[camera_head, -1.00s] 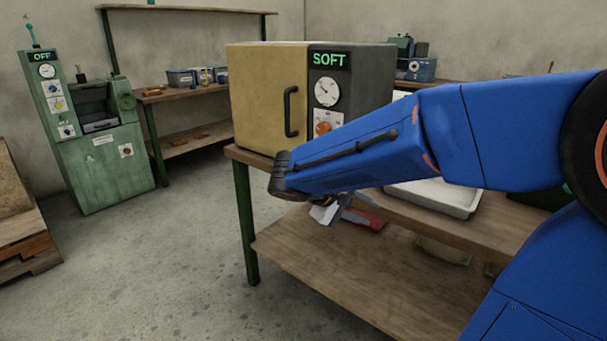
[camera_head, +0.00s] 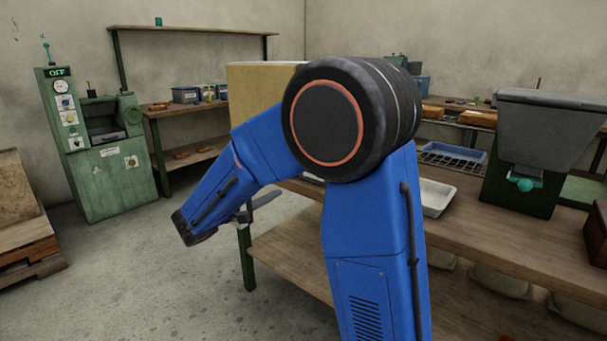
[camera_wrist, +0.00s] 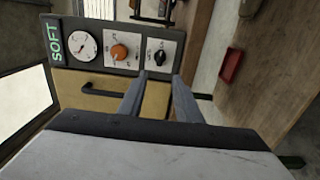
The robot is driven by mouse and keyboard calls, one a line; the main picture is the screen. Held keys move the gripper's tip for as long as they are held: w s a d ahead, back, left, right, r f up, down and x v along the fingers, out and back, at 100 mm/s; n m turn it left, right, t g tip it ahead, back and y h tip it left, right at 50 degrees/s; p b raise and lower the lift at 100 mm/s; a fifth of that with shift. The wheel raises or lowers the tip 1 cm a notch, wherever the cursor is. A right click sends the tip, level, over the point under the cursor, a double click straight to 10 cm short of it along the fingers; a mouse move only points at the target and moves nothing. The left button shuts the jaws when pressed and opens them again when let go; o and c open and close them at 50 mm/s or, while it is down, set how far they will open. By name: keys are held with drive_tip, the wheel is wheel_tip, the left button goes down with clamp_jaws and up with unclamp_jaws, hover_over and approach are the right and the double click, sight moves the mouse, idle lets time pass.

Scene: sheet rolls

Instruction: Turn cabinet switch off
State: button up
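The cabinet shows its yellow side (camera_head: 252,92) in the head view; my arm hides its front panel there. The yellow door has a dark handle (camera_wrist: 103,91). My gripper (camera_wrist: 159,77) is open and empty, its two fingers apart, with the switch in line beyond the gap. In the head view only part of my gripper (camera_head: 258,205) shows below my arm.
The cabinet stands on a wooden bench (camera_head: 450,228) with a white tray (camera_head: 436,197) and a grey hopper machine (camera_head: 545,125). A green machine with an OFF display (camera_head: 58,72) stands at the left. The floor (camera_head: 140,265) between is clear. A red object (camera_wrist: 232,66) lies lower down.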

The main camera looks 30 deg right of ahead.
drive_tip(key=x, duration=1.5)
drive_tip(key=shift+d, duration=0.1)
drive_tip(key=shift+c, duration=0.3)
drive_tip(key=shift+f, duration=0.1)
clamp_jaws()
